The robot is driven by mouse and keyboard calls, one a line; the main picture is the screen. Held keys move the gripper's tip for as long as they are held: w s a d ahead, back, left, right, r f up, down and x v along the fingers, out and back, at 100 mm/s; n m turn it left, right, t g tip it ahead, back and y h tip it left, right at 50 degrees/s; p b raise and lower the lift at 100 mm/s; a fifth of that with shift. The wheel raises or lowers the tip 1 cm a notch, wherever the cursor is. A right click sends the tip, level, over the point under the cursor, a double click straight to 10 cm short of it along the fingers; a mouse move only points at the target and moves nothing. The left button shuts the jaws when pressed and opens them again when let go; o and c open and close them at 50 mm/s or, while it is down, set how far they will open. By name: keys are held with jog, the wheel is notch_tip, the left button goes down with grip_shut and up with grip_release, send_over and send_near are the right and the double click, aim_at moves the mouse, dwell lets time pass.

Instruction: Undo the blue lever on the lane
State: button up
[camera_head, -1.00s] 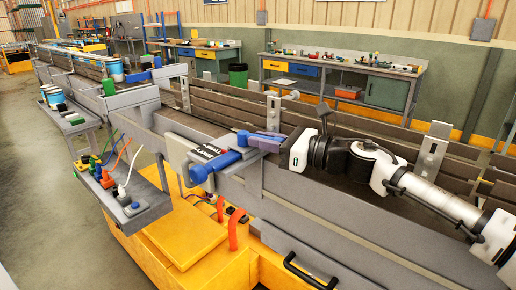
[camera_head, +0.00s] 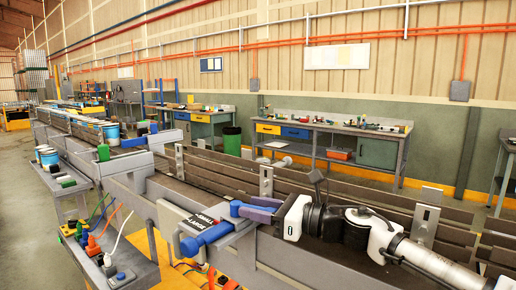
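A blue lever (camera_head: 205,238) with a thick rounded handle sits on the near side wall of the lane, next to a small lettered plate (camera_head: 190,222). My gripper (camera_head: 258,212) reaches in from the right, its white body behind purple-grey finger parts. The fingers lie just right of the lever, beside a blue piece (camera_head: 236,208). The finger gap is hidden, so I cannot tell whether they touch or hold anything. Another blue lever-like part (camera_head: 132,142) shows farther along the lane, well away from my gripper.
The lane (camera_head: 330,270) runs from front right to back left, with upright metal brackets (camera_head: 266,180) along its far side. A side shelf (camera_head: 120,270) with plugs and cables stands at the left. Workbenches (camera_head: 330,140) stand behind; floor at far left is clear.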

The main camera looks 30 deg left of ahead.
aim_at(258, 206)
notch_tip(258, 206, up, 20)
jog(key=b, duration=0.3)
jog(key=shift+f+b, duration=0.25)
jog(key=shift+b, duration=0.05)
